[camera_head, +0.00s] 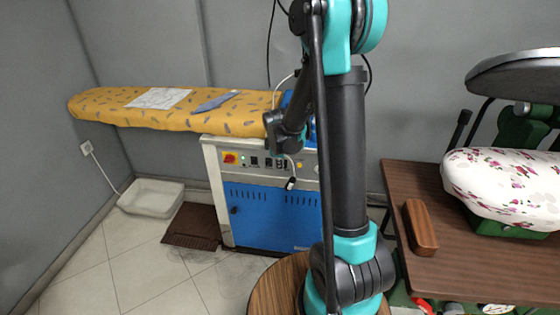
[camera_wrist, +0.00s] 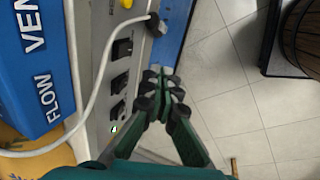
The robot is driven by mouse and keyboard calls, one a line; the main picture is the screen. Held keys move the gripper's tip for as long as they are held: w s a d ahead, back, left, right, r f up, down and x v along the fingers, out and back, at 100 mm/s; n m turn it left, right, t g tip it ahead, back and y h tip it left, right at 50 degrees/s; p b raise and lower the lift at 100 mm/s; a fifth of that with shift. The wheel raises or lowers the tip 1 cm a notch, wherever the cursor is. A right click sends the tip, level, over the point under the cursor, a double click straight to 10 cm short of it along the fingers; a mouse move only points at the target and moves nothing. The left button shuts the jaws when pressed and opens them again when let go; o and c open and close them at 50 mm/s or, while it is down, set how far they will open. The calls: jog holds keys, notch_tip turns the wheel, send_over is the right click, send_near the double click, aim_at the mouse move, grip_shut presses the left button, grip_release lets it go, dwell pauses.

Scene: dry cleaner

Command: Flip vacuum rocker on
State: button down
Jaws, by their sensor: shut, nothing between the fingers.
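The control panel (camera_head: 262,160) is the pale front strip of the blue ironing unit. It carries several dark rockers (camera_head: 267,163); their labels are too small to read, so I cannot tell which is the vacuum rocker. In the wrist view, three dark rockers (camera_wrist: 118,82) sit in a row on the panel, with a small green light (camera_wrist: 113,128) near the lower one. My gripper (camera_wrist: 162,80) is shut and empty. Its fingertips appear just right of the rockers, over the panel's edge; I cannot tell whether they touch it. In the head view my arm hides part of the unit.
A white cord (camera_wrist: 88,105) crosses the panel, and a dark handpiece (camera_wrist: 155,26) hangs close to my fingertips. A yellow ironing board (camera_head: 120,108) overhangs the unit. A brown table (camera_head: 450,270) stands right. Tiled floor (camera_head: 130,250) is open at the left front.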

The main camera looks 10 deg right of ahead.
jog(key=w+d+f, duration=0.1)
jog(key=w+f, duration=0.4)
jog(key=shift+w+d+f, duration=0.15)
jog(key=shift+d, duration=0.25)
jog(key=shift+w+d+f, duration=0.1)
jog(key=shift+w+f, duration=0.05)
jog(key=shift+w, duration=0.2)
dwell(0.3)
jog(key=shift+r, duration=0.8)
